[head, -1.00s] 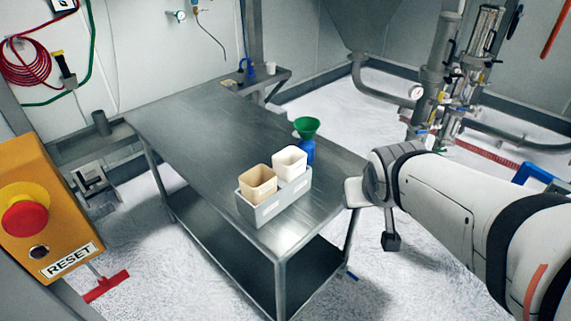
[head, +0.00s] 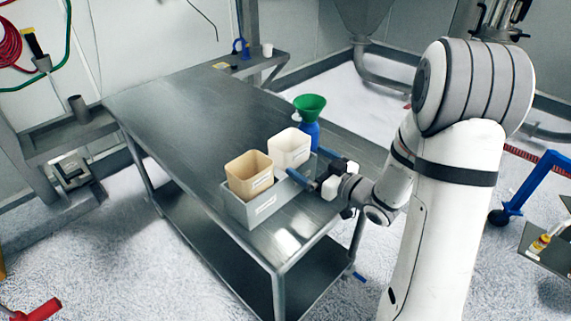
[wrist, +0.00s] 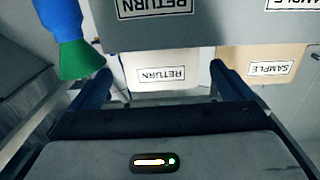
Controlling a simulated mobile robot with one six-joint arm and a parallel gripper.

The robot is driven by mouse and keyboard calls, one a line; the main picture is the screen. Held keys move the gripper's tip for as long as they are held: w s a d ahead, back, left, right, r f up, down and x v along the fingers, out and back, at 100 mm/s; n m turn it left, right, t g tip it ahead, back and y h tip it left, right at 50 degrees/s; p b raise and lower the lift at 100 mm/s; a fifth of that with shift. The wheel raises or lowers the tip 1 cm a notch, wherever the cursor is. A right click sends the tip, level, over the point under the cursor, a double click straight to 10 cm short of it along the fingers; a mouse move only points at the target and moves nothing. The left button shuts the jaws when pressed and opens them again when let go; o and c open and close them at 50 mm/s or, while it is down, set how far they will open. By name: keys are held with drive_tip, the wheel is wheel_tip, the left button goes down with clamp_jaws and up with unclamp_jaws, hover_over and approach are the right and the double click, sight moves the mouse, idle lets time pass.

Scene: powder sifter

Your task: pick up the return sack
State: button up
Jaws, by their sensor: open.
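The return sack (head: 290,148) is the white open-topped one in the right compartment of a grey two-part holder (head: 263,207) on the steel table. The wrist view shows its RETURN label upside down on the sack (wrist: 160,92). My gripper (head: 304,164) is open at the right side of the holder, beside the white sack. In the wrist view the white sack shows between the two fingers of the gripper (wrist: 160,80). I cannot tell whether they touch it.
The tan sample sack (head: 249,175) stands in the left compartment, and it also shows in the wrist view (wrist: 268,65). A blue bottle (head: 311,133) with a green funnel (head: 310,107) stands close behind the white sack. The table's (head: 185,115) left and back are clear.

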sight(280, 145)
drive_tip(key=p+x, duration=0.2)
drive_tip(key=x, duration=0.6)
drive_tip(key=c, duration=0.8)
